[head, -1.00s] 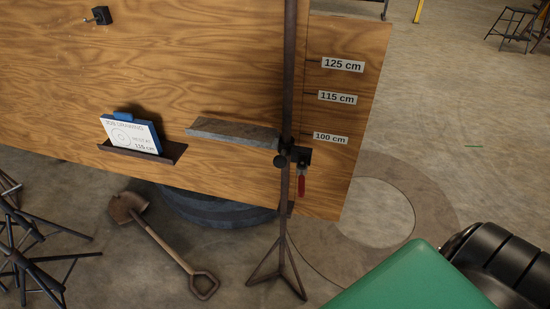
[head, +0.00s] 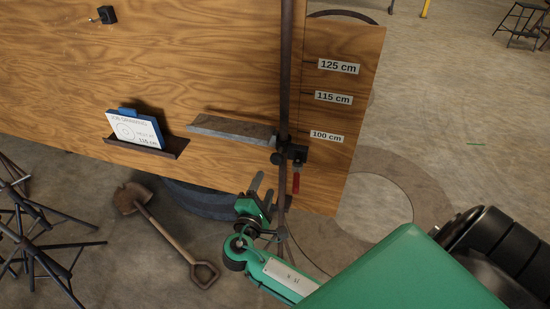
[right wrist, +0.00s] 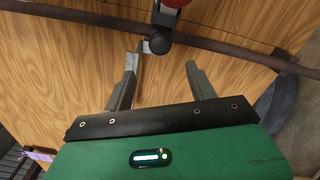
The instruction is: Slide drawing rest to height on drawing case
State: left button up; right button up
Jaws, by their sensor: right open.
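The drawing rest is a flat grey plate (head: 233,130) on a dark clamp (head: 288,152), which sits on the upright steel post (head: 286,70) near the 100 cm label (head: 326,136). The clamp has a round knob and a red handle (head: 296,182). My right gripper (head: 263,188) is open and empty, below the clamp and slightly left of the post, apart from both. In the right wrist view the dark round knob (right wrist: 160,41) lies just beyond the gap between the open fingers, with part of the red handle (right wrist: 173,3) at the top edge. My left gripper is out of view.
The wooden panel (head: 210,70) behind carries 115 cm (head: 333,98) and 125 cm (head: 338,67) labels. A job drawing card (head: 133,130) reading 115 cm stands on a small ledge (head: 168,151). A shovel (head: 160,222) and dark stools (head: 40,250) are at lower left.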

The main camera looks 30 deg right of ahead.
aim_at(274, 162)
jog(key=p+x, duration=0.2)
jog(key=x, duration=0.8)
jog(key=shift+w+d+p, duration=0.1)
jog(key=shift+w+p, duration=0.05)
jog(key=shift+p, duration=0.25)
jog(key=shift+x, duration=0.8)
